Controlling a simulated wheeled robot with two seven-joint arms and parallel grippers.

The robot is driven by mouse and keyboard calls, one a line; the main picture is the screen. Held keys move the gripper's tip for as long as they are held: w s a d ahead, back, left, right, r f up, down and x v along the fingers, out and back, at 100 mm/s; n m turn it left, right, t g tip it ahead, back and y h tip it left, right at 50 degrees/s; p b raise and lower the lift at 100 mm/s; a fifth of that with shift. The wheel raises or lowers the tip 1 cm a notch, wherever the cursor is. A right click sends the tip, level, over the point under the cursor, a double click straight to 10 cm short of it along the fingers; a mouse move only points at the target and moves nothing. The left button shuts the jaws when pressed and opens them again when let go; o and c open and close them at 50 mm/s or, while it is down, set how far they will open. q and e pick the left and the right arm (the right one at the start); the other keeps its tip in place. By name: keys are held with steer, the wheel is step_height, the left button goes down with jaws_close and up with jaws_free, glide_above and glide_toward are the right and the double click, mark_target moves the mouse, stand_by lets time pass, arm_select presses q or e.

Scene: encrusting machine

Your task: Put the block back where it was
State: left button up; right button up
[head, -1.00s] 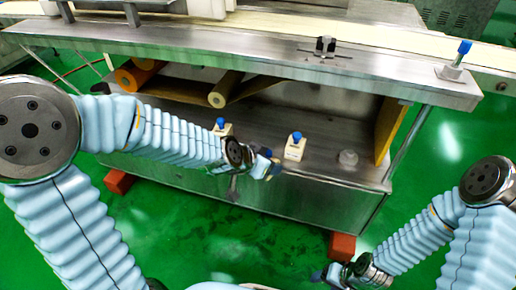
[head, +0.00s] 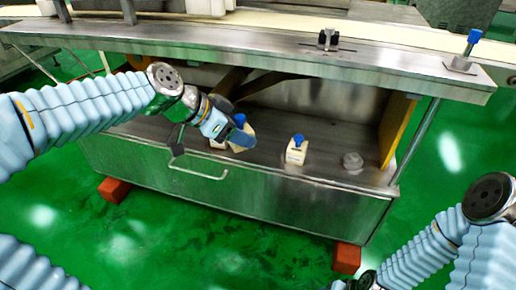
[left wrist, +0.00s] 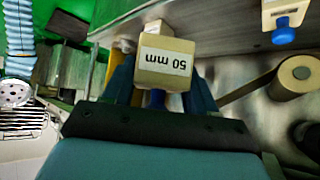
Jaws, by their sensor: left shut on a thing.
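My left gripper (head: 229,134) reaches over the machine's lower shelf, at its left part. In the left wrist view its dark blue fingers close on a cream block (left wrist: 165,66) with a "50 mm" label, upside down in that picture. In the head view, pale block parts and a blue knob show around the fingers; which part belongs to the held block I cannot tell. Another cream block (head: 296,153) with a blue knob stands upright on the shelf, to the right, apart from the gripper. My right gripper shows only partly at the bottom edge; its jaws are not clear.
The steel shelf (head: 325,172) is open at the front, with a handle (head: 200,175) below its edge. The machine's upper ledge (head: 250,56) overhangs the shelf.

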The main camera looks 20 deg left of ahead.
arm_select(q)
steer(key=w+f, duration=0.3)
steer(key=w, duration=0.1)
steer(key=w+f+b, duration=0.1)
steer(key=w+f, duration=0.2)
steer(key=w, duration=0.1)
steer(key=w+f, duration=0.3)
steer(key=w, duration=0.1)
steer(key=shift+w+d+f, duration=0.1)
steer(key=shift+w+d, duration=0.3)
steer(key=f, duration=0.1)
steer(key=f+b, duration=0.1)
steer(key=f, duration=0.1)
steer(key=shift+w+f, duration=0.2)
steer(key=shift+f, duration=0.1)
steer(key=o, duration=1.1)
steer(key=shift+o, duration=0.5)
steer(key=shift+r, duration=0.1)
steer(key=p+v, duration=0.1)
steer(key=v, duration=1.1)
